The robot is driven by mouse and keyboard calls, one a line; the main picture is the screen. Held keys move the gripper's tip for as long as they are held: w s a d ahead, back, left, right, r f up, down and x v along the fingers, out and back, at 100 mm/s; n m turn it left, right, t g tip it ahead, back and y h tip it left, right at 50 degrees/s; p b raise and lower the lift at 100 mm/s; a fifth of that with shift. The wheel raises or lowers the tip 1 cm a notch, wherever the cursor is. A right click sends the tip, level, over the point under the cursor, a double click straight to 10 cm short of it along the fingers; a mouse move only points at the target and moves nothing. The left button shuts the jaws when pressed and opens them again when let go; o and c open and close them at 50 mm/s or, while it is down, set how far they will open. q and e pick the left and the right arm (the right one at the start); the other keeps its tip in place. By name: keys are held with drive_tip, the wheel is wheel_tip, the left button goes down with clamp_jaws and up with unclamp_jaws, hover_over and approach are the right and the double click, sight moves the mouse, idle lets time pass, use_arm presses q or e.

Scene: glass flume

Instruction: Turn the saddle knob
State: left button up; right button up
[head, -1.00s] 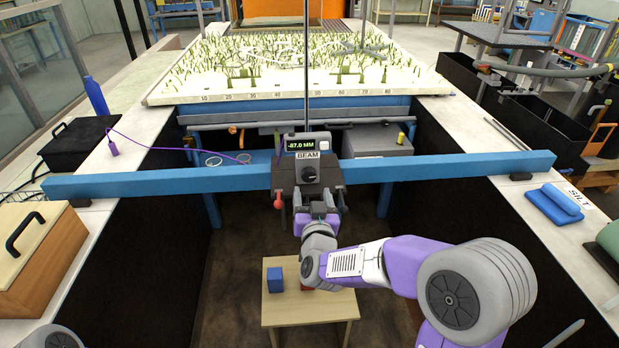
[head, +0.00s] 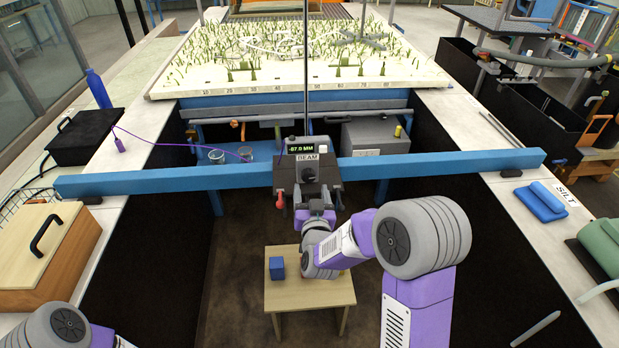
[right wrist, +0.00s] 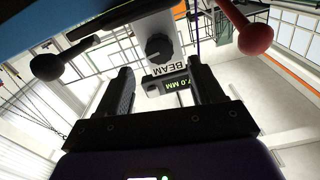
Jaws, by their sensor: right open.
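The saddle (head: 283,176) is a dark box on the blue beam (head: 430,166). It carries a BEAM label and a display reading -87.0 MM. The black saddle knob (head: 309,174) is on its front face. My right gripper (head: 315,198) is just below and in front of the knob in the head view. In the right wrist view the knob (right wrist: 158,46) shows beyond and between the two fingertips (right wrist: 161,76). The fingers are open and empty, and no contact with the knob shows. My left gripper is out of view; only part of its arm shows at bottom left.
A red-tipped lever (head: 280,201) hangs at the saddle's left; the right wrist view shows red (right wrist: 255,38) and black (right wrist: 47,67) ball ends beside the fingers. A small wooden table (head: 320,292) with a blue cube (head: 277,267) stands below. Vertical rod (head: 307,70) rises behind the saddle.

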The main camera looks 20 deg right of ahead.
sight(309, 177)
drive_tip(key=x, duration=0.5)
drive_tip(key=c, duration=1.1)
drive_tip(key=shift+o, duration=0.2)
drive_tip(key=shift+b, duration=0.8)
drive_tip(key=o, duration=1.1)
drive_tip(key=shift+c, duration=0.2)
drive_tip(key=shift+s, duration=0.1)
